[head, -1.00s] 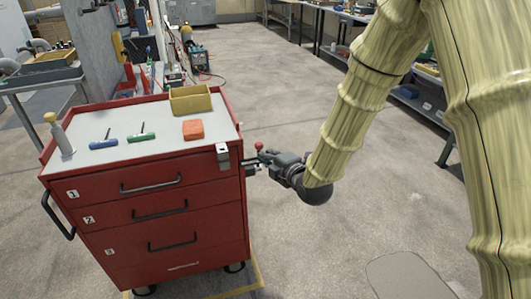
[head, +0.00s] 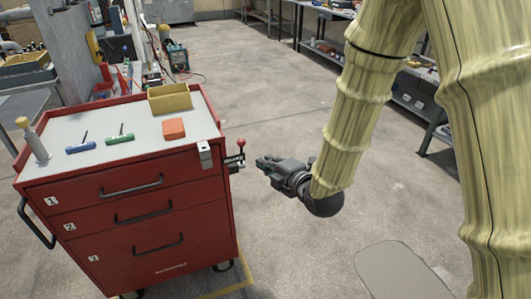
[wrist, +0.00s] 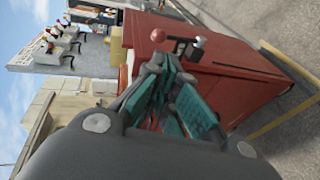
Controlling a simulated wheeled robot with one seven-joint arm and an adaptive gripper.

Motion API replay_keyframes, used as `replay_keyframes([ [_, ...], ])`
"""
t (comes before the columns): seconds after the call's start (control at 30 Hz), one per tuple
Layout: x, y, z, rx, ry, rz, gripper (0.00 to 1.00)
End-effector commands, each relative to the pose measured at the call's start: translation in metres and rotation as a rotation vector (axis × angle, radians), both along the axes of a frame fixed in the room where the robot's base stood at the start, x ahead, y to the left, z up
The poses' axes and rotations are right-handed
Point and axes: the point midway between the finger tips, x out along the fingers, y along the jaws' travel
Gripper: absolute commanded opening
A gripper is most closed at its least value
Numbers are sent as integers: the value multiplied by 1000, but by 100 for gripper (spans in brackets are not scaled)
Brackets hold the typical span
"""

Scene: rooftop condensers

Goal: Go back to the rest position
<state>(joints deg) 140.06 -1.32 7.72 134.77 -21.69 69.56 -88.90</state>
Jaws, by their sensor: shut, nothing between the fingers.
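My gripper (head: 264,162) is shut and empty, held in the air just right of the red tool cabinet (head: 150,222). A small gap shows between its fingertips and the cabinet's right side. A red-knobbed lever (head: 241,144) sticks out from that side, near the fingertips. In the wrist view my teal-padded fingers (wrist: 160,85) point toward the cabinet (wrist: 210,75), with the red knob (wrist: 158,35) beyond them.
On the cabinet top are a yellow bin (head: 170,99), an orange block (head: 174,129), a blue-handled tool (head: 81,148), a green-handled tool (head: 120,139) and a grey bottle (head: 37,146). Workbenches (head: 410,85) line the right. Concrete floor is open behind and right of the cabinet.

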Motion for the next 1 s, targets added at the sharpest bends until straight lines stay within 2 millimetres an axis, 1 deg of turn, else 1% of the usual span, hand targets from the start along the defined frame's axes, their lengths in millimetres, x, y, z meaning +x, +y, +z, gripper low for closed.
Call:
replay_keyframes([
  [0.13, -1, -1, -2, 5, 11, -4, 0],
  [0.23, -5, -6, -15, 35, 69, -31, 0],
  [0.27, -7, -9, -22, 50, 100, -45, 0],
  [0.33, -16, -17, -42, 97, 191, -89, 0],
  [0.47, -41, -38, -90, 208, 402, -216, 0],
  [0.5, -51, -44, -105, 242, 466, -259, 0],
  [0.57, -66, -53, -126, 293, 559, -328, 0],
  [0.6, -77, -59, -139, 327, 619, -377, 0],
  [0.67, -95, -69, -159, 374, 707, -454, 0],
  [0.7, -108, -75, -171, 405, 762, -508, 0],
  [0.77, -128, -84, -189, 450, 844, -593, 0],
  [0.8, -143, -90, -200, 479, 896, -651, 0],
  [0.87, -166, -99, -215, 522, 972, -745, 0],
  [0.9, -181, -105, -225, 548, 1018, -807, 0],
  [0.97, -206, -114, -238, 587, 1083, -908, 0],
  [1.0, -223, -120, -246, 612, 1124, -977, 0],
])
